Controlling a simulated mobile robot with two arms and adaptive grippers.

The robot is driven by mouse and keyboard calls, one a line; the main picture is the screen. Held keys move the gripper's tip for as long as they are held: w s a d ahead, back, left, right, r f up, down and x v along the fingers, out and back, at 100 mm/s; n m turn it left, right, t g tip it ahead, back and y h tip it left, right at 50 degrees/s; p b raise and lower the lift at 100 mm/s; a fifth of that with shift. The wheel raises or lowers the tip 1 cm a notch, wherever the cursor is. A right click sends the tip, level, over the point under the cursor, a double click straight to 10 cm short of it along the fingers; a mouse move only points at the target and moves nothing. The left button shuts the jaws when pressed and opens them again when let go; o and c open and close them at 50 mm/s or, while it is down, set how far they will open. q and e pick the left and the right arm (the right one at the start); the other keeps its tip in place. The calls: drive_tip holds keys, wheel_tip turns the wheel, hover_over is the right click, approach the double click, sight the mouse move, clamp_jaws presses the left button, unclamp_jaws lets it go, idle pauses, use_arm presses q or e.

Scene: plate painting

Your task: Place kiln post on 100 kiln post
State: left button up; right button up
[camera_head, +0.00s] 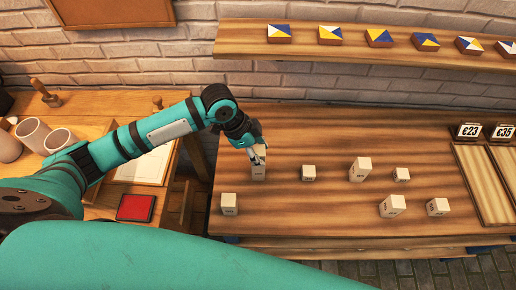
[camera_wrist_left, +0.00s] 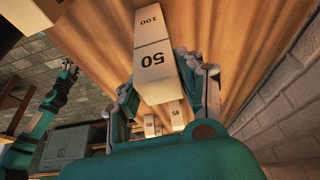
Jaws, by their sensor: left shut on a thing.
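My left gripper (camera_head: 258,156) is shut on a pale kiln post marked 50 (camera_wrist_left: 155,72), with a finger on each side of it in the left wrist view. The post marked 100 (camera_wrist_left: 150,24) lines up directly with the 50 post there, end to end. In the head view the 100 post (camera_head: 259,173) stands on the wooden table below the gripper. The two posts look flush, but I cannot tell whether a thin gap is between them. The gripper partly hides the held post in the head view.
Other posts stand apart on the table (camera_head: 310,225): one front left (camera_head: 229,204), one near the middle (camera_head: 308,173), a taller one (camera_head: 360,169) and several right. A shelf of painted tiles (camera_head: 330,35) runs behind. Price signs (camera_head: 467,131) stand at right.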

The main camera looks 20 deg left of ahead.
drive_tip(key=shift+s+d, duration=0.2)
drive_tip(key=shift+d, duration=0.15)
use_arm(q)
drive_tip(key=o, duration=1.2)
drive_tip(key=shift+f, duration=0.15)
drive_tip(key=shift+o, duration=0.2)
drive_tip(key=b+v, duration=0.1)
drive_tip(key=v, duration=1.1)
drive_tip(key=shift+r, duration=0.2)
use_arm(e)
drive_tip(key=shift+a+f, duration=0.25)
drive_tip(key=shift+f, duration=0.5)
use_arm(q)
drive_tip(key=shift+f, duration=0.1)
use_arm(e)
drive_tip(key=shift+d, duration=0.15)
